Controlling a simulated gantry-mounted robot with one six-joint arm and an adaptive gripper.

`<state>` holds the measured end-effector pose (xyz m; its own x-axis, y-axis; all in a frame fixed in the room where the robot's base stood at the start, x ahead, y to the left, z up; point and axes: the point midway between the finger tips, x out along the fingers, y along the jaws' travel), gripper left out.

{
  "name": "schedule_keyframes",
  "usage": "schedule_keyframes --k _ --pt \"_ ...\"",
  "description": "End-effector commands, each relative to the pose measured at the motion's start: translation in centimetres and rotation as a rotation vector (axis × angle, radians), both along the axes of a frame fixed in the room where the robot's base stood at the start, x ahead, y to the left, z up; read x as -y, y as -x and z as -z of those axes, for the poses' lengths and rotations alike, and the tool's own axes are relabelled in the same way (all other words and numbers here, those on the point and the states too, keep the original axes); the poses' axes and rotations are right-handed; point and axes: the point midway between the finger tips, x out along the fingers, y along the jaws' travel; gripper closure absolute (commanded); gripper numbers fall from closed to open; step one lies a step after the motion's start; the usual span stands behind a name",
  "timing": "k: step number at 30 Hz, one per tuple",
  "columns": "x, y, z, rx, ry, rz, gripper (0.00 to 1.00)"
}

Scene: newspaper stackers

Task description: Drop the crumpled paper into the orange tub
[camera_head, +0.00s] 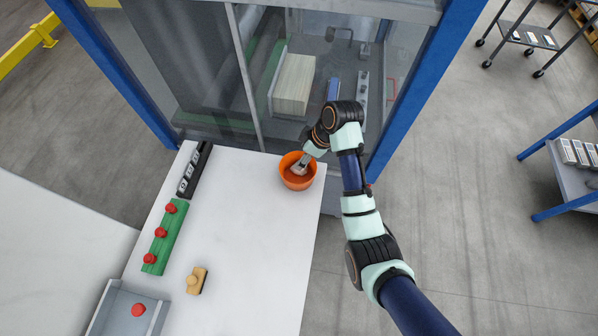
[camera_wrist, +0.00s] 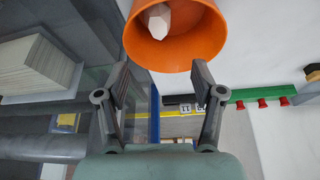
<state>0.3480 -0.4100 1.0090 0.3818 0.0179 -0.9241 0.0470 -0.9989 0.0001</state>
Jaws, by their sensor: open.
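The orange tub (camera_head: 291,184) stands near the far right corner of the white table, and its rim also shows at the top of the wrist view (camera_wrist: 195,62). The crumpled paper (camera_wrist: 156,20) is a pale, faceted lump seen within the tub's opening in the wrist view; I cannot tell if it rests on the bottom. It is apart from my fingers. My gripper (camera_wrist: 160,76) is open and empty, with its two grey fingers spread beside the tub's rim in that view. In the head view, my gripper (camera_head: 301,165) is at the tub's mouth.
A glazed machine with blue posts (camera_head: 434,85) stands right behind the tub. On the table's left are a black strip (camera_head: 194,171), a green block with red knobs (camera_head: 167,236), a tan block (camera_head: 197,281) and a grey tray (camera_head: 115,311). The table's middle is clear.

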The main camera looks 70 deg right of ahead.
Motion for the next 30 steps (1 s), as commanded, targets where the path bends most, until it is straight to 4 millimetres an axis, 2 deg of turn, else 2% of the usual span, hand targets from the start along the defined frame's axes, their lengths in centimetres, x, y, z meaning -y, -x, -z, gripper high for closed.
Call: schedule_keyframes --k 4,9,30 --pt "0.1 1.1 -2.7 0.003 0.003 0.000 0.32" --pt "0.1 1.7 -4.1 0.001 0.000 0.001 0.32" --pt "0.1 1.7 -4.2 0.000 0.000 0.000 0.32"
